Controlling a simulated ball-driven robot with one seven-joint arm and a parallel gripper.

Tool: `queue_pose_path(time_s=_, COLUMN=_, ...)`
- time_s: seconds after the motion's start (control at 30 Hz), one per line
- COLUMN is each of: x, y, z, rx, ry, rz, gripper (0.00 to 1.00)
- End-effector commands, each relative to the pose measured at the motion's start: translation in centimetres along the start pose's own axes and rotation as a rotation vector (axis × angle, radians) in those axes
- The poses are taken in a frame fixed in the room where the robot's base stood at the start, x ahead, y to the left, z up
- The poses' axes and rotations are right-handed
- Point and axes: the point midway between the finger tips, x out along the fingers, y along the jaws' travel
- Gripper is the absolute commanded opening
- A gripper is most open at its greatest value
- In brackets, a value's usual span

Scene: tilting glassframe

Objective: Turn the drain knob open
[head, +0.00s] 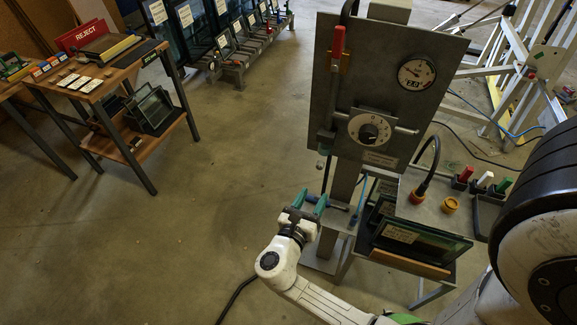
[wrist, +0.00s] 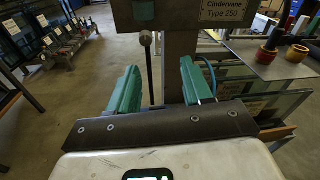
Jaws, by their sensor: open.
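A grey upright panel (head: 345,60) on a post carries a black round knob (head: 369,132) on a white dial plate. No label that I can read says which part is the drain knob. A thin rod with a dark ball end (wrist: 146,38) hangs below the panel in the wrist view. My gripper (head: 310,200) is open and empty, below and left of the dial. In the wrist view its two green fingers stand apart (wrist: 158,78), with the rod and the post beyond them. Neither finger visibly touches anything.
The panel also holds a red-handled lever (head: 337,42) and a round gauge (head: 416,73). At right, a bench (head: 428,206) carries red, white and green handles, with framed glass below. A reject table (head: 85,85) stands far left. The middle floor is clear.

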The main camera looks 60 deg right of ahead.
Motion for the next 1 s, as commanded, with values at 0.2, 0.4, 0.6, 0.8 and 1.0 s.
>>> queue_pose_path(time_s=0.2, x=0.3, y=0.9, z=0.2, rx=-0.106, ry=-0.059, rz=0.025, gripper=0.50)
queue_pose_path(time_s=0.4, x=3.2, y=0.9, z=0.5, rx=-0.102, ry=-0.057, rz=0.021, gripper=0.50)
queue_pose_path(time_s=0.6, x=6.9, y=1.0, z=0.8, rx=-0.100, ry=-0.057, rz=0.021, gripper=0.50)
queue_pose_path(time_s=0.8, x=9.5, y=1.1, z=0.8, rx=-0.100, ry=-0.056, rz=0.023, gripper=0.50)
queue_pose_path(time_s=1.0, x=10.4, y=1.1, z=0.8, rx=-0.100, ry=-0.056, rz=0.025, gripper=0.50)
